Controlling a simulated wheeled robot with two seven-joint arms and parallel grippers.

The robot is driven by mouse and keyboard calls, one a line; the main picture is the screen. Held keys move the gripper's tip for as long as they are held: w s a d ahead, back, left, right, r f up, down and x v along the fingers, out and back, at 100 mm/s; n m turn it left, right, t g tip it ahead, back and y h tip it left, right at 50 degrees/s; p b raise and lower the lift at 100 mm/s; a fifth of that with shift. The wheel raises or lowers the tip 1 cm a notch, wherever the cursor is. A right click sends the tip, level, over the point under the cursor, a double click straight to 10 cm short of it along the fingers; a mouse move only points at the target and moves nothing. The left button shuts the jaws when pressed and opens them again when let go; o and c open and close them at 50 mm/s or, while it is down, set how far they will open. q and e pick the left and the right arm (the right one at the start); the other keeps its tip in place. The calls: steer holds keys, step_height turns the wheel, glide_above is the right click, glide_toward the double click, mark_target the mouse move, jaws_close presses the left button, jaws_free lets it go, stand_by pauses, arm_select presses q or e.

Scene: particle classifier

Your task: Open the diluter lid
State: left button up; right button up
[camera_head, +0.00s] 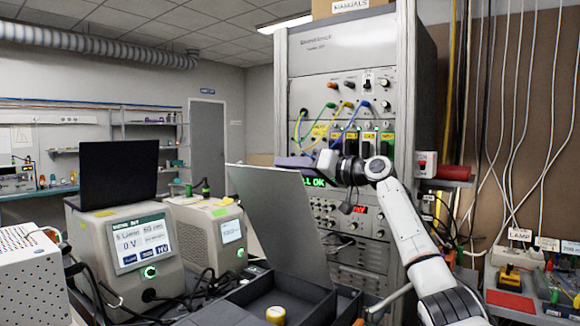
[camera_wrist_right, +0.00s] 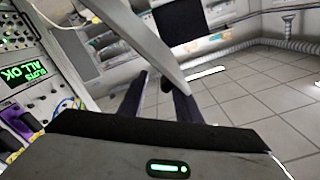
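A large grey panel (camera_head: 275,205), which looks like the lid, stands raised and tilted above a dark box (camera_head: 305,285) at the lower middle of the head view. I cannot tell for sure that this box is the diluter. My right gripper (camera_head: 293,162) is at the panel's upper right edge, its dark purple fingers partly behind it. In the right wrist view a grey panel edge (camera_wrist_right: 150,35) slants down to the fingers of my right gripper (camera_wrist_right: 162,85). The fingers are apart, with a gap between them. Contact with the panel is unclear. My left gripper is not in view.
A tall instrument rack (camera_head: 345,75) stands close behind my right gripper. A grey instrument (camera_head: 140,250) with a screen and raised black panel stands left, beside a smaller one (camera_head: 210,235). Cables hang by the wall at right.

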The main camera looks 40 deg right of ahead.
steer(key=shift+s+f, duration=0.1)
steer(key=shift+s, duration=0.1)
steer(key=s+d+b, duration=0.1)
steer(key=s+b, duration=0.3)
steer(key=s, duration=0.5)
steer(key=shift+s+d, duration=0.35)
steer(key=shift+d, duration=0.05)
